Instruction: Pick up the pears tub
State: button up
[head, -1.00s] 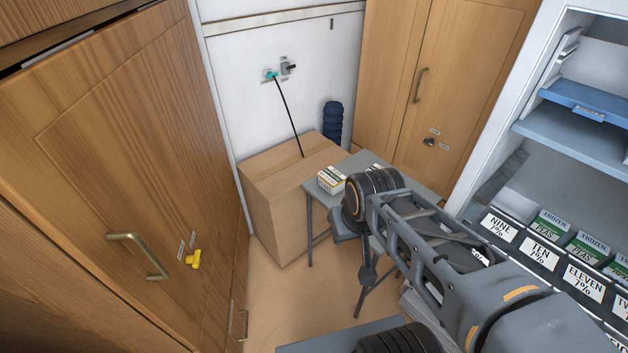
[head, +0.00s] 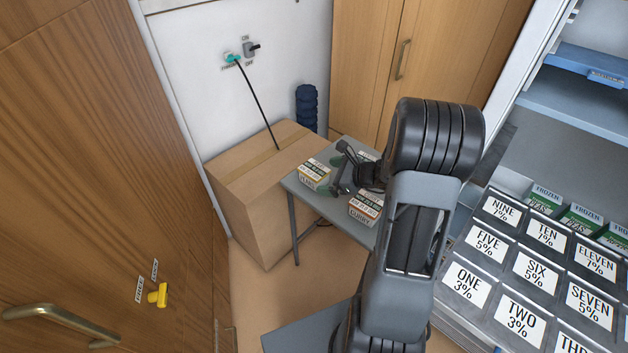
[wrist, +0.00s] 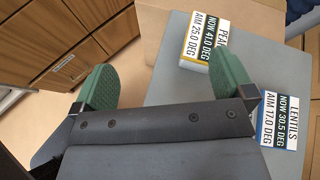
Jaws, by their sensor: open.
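A small tub (wrist: 212,38) with a white label starting "PEA", "NOW 41.0 DEG, AIM 25.0 DEG", and a yellow edge stands on the grey table in the wrist view; my right fingertip hides the end of its name. A yellow-edged tub (head: 315,174) stands at the table's left in the head view. My gripper (wrist: 166,88) is open, with two green finger pads apart and nothing between them. In the head view my gripper (head: 345,166) is over the table, just right of that yellow-edged tub. I cannot tell whether the right pad touches the tub.
A lentils tub (wrist: 282,120) with a blue edge stands right of my gripper in the wrist view. In the head view another tub (head: 366,206) sits at the table's front. The grey table (head: 345,222) adjoins a large cardboard box (head: 252,205). Shelving with labelled bins (head: 535,270) is at right.

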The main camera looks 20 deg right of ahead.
jog(key=w+d+f+m+t+h, duration=0.2)
jog(key=d+f+m, duration=0.2)
jog(key=d+m, duration=0.15)
send_near(315, 169)
jog(key=shift+w+a+f+t+b, duration=0.15)
jog(key=shift+w+a+f, duration=0.15)
jog(key=shift+w+f, duration=0.2)
jog(key=shift+w+a+f+t+b, duration=0.15)
jog(key=shift+w+a+f, duration=0.1)
jog(key=shift+w+f, duration=0.25)
jog(key=shift+r+x, duration=0.2)
jog(key=shift+x, duration=3.05)
jog(key=shift+a, duration=0.2)
jog(key=c, duration=0.9)
jog(key=shift+c, duration=0.4)
jog(key=shift+r, duration=0.15)
